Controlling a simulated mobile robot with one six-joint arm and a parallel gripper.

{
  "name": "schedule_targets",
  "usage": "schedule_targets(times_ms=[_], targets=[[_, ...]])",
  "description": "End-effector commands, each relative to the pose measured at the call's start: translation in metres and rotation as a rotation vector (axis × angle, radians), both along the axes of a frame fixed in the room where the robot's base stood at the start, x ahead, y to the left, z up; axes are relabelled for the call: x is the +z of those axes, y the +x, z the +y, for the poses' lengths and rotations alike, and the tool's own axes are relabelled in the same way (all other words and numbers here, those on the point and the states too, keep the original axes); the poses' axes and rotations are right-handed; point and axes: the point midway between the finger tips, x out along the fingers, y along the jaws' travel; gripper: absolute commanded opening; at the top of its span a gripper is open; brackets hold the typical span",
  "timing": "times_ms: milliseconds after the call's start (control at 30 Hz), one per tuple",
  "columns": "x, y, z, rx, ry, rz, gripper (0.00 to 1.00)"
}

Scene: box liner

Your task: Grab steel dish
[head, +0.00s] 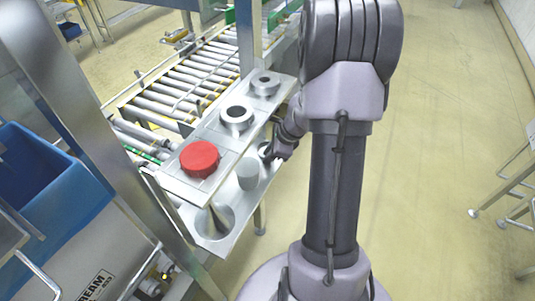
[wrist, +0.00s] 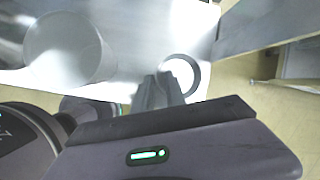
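A small round steel dish (wrist: 196,67) with a dark rim and bright inside shows in the wrist view. My gripper (wrist: 160,84) has its two fingers close together at the dish's near left edge, one of them overlapping the rim. I cannot tell whether they pinch the rim or only stand over it. In the head view my gripper (head: 270,152) is at the lower shelf, beyond a pale cylinder (head: 248,173), and my arm hides part of that spot. A wider steel dish (head: 228,221) with a cone-shaped piece sits at the near end of this shelf.
The pale cylinder also stands left of my fingers in the wrist view (wrist: 68,48). The upper shelf (head: 216,147) holds a red round lid (head: 199,158) and two steel ring-like pieces (head: 237,116). A roller conveyor (head: 185,85) lies behind. Open floor (head: 440,120) is to the right.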

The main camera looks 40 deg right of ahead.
Motion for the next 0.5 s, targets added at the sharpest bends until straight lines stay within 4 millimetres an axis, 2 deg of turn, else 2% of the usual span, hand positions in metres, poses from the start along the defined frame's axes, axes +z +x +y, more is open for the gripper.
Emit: schedule_targets(times_ms=[167, 233, 267, 500], targets=[[0.0009, 0.0, -0.0002, 0.0, -0.001, -0.001, 0.16], [0.001, -0.0001, -0.0002, 0.0, -0.001, -0.001, 0.02], [0.001, -0.0001, -0.0001, 0.0, 0.0, 0.0, 0.0], [0.001, -0.0002, -0.0002, 0.0, 0.0, 0.0, 0.0]])
